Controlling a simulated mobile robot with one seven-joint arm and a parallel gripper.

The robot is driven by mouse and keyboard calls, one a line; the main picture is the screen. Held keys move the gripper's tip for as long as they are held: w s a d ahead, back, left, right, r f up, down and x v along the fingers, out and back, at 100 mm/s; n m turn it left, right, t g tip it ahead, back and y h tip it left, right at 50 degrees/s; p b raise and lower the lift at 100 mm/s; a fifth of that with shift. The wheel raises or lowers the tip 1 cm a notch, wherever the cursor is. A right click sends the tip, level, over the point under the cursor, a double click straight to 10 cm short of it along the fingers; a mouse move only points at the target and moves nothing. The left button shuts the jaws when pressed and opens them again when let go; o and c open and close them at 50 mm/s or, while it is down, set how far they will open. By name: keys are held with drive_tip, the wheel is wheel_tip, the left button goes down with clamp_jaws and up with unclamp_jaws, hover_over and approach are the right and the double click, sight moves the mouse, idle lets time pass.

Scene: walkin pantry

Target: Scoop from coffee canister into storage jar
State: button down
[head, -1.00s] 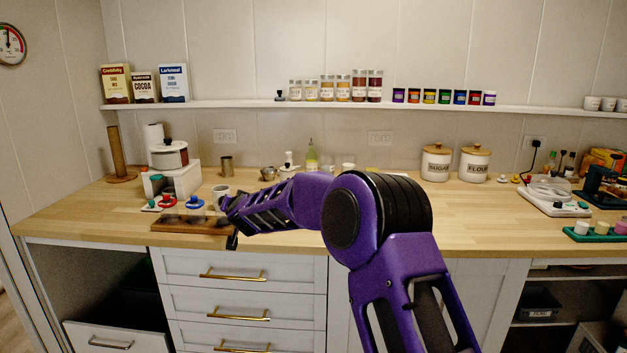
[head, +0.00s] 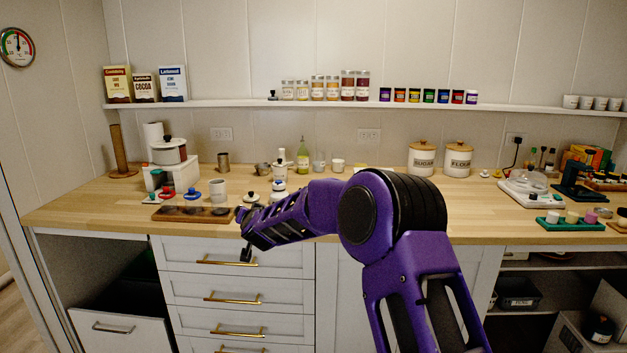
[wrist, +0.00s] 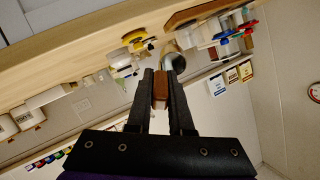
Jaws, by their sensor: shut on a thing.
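My gripper (wrist: 161,88) is shut on a reddish-brown block-like piece (wrist: 160,92), perhaps the scoop's handle; no scoop bowl can be made out. In the head view my gripper's dark end (head: 246,252) is low at the counter's front edge, mostly hidden by my arm. A metal cylinder (wrist: 176,62) shows just beyond the fingertips in the wrist view; I cannot tell if it touches what I hold. Canisters on the right read SUGAR (head: 422,160) and FLOUR (head: 457,160). I cannot tell which is the coffee canister or storage jar.
A wall shelf (head: 220,103) holds boxes and jars.

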drive_tip(key=s+d+f+m+h+p, duration=0.1)
drive_tip(key=s+d+f+h+p, duration=0.2)
drive_tip(key=d, duration=0.6)
drive_tip(key=s+d+f+m, duration=0.2)
drive_tip(key=d+f, duration=0.2)
drive_tip(key=d, duration=0.5)
drive_tip(key=s+d+f+h+p, duration=0.1)
drive_tip(key=s+d+f+p, duration=0.1)
drive_tip(key=s+d, duration=1.1)
drive_tip(key=s+p, duration=0.1)
drive_tip(key=s, duration=0.2)
drive_tip(key=shift+s+f+m+t+h, duration=0.3)
drive_tip(key=shift+s+m+t+h, duration=0.05)
drive_tip(key=shift+m+t+h, duration=0.05)
